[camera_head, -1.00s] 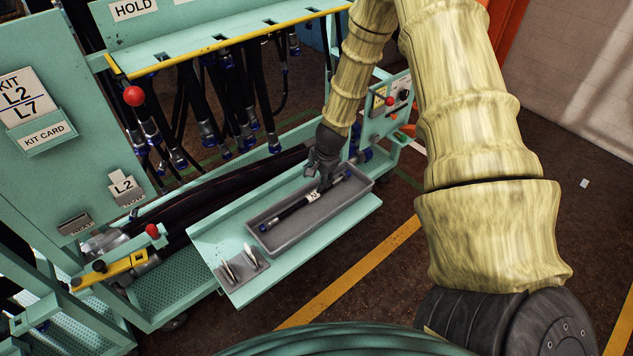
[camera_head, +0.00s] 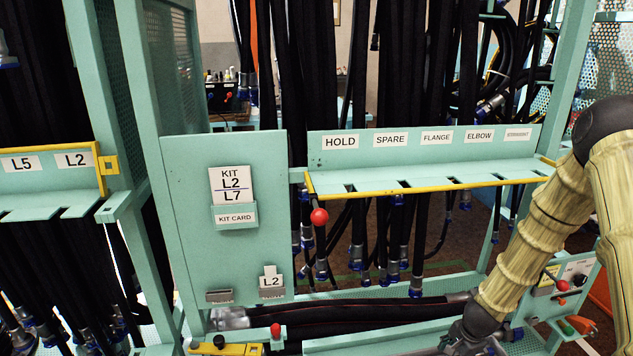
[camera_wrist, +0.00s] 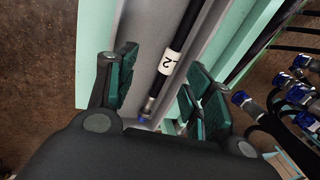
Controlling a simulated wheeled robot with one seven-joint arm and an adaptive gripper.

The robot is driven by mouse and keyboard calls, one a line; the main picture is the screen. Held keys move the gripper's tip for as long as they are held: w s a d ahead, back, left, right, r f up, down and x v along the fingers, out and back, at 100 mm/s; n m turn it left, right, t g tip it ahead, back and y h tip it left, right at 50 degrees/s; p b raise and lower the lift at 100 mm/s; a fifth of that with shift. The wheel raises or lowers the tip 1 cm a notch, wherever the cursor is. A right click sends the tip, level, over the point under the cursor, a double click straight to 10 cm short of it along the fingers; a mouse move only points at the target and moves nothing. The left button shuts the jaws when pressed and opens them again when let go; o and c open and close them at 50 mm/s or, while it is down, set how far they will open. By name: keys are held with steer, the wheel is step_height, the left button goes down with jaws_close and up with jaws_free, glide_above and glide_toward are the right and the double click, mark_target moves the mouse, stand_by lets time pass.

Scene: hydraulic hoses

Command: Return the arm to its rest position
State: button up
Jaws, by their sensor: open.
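My arm comes down at the right of the head view, and the dark body of my gripper is cut off by the bottom edge there. In the wrist view my gripper (camera_wrist: 160,70) is open, with one dark green finger pad on each side. Between and beyond the pads is a short black hose (camera_wrist: 180,40) with a white label that seems to read L2 and a metal end with blue. It lies in a grey tray (camera_wrist: 142,45). I cannot tell how far the pads are above it.
A teal rack with a yellow-edged hose rail (camera_head: 420,188) and a kit panel (camera_head: 185,210) stands ahead. Several hoses hang below the rail. A control box (camera_head: 575,280) is at the lower right. In the wrist view, blue-ended hose fittings (camera_wrist: 300,93) are close at the right.

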steer(key=s+a+f+n, duration=0.1)
steer(key=s+a+f, duration=0.1)
steer(key=s, duration=0.1)
steer(key=s+a+f+n+g, duration=0.1)
steer(key=s+a+f+n, duration=0.1)
steer(key=s, duration=0.2)
steer(key=s+a+f+n+h, duration=0.1)
steer(key=s+a+f+n, duration=0.1)
steer(key=s+a, duration=0.1)
steer(key=shift+s+a+f, duration=0.1)
steer(key=shift+s+f, duration=0.3)
steer(key=shift+s, duration=0.25)
steer(key=s+a+f+n, duration=0.1)
steer(key=s+a+n, duration=0.2)
steer(key=s, duration=0.4)
steer(key=s+a+f+n+g, duration=0.1)
steer(key=s+a+n, duration=0.3)
steer(key=s+a, duration=0.2)
steer(key=s+a+f+n+y, duration=0.1)
steer(key=s+a+n, duration=0.2)
steer(key=s, duration=0.7)
steer(key=shift+a+f+n+g, duration=0.3)
steer(key=shift+a+f, duration=0.05)
steer(key=shift+a, duration=0.5)
